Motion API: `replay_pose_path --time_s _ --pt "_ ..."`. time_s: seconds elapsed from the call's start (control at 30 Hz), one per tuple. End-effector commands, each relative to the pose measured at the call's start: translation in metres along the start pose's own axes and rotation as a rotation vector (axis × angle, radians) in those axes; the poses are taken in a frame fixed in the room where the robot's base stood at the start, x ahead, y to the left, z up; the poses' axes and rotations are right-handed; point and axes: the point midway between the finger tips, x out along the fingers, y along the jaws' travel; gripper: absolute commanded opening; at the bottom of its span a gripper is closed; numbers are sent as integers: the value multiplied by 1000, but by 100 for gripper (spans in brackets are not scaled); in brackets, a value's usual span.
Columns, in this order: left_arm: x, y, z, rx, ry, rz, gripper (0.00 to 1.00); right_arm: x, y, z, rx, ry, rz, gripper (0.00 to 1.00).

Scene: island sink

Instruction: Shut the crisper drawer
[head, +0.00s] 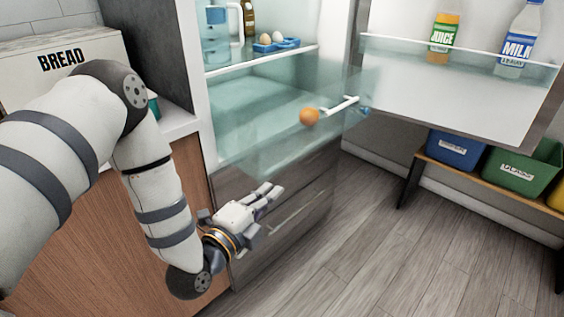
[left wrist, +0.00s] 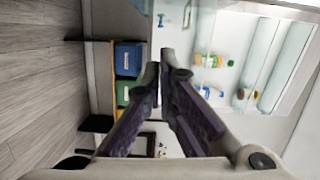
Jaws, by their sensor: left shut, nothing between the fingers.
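The crisper drawer (head: 255,135) is a clear teal bin low in the open fridge, and in the head view it sticks out past the shelf above. An orange (head: 309,117) shows through it near its front. A white bar handle (head: 341,105) is at its front end. My left gripper (head: 274,192) is shut and empty, below and in front of the drawer, apart from the handle. In the left wrist view the left gripper's fingers (left wrist: 161,72) are together with nothing between them. My right gripper is not in view.
The open fridge door (head: 450,92) stands at the right with juice (head: 443,38) and milk (head: 519,40) on its shelf. A low bench with blue (head: 455,149) and green (head: 520,168) bins stands behind it. The wooden floor (head: 400,255) in front is clear.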

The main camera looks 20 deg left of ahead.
Motion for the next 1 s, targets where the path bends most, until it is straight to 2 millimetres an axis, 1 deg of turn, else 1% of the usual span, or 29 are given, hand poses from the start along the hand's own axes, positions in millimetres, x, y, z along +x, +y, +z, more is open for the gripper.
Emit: replay_pose_path --time_s 0.03,0.07,0.17,0.57,0.6,0.7,0.8,1.0 --pt "3 -8 2 38 -5 -35 0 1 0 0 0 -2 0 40" --pt "5 -11 3 52 -7 -47 0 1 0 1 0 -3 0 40" --pt "16 -13 3 64 -8 -56 0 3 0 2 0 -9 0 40" --pt "101 -13 4 61 -9 -47 0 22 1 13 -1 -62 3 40" --pt "107 -14 8 60 -11 -47 0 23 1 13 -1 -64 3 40" --pt "109 -18 26 60 -12 -49 0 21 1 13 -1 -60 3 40" --pt "111 -19 36 59 -9 -49 0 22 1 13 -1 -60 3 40" --pt "113 -20 42 60 -7 -48 0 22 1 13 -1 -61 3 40"
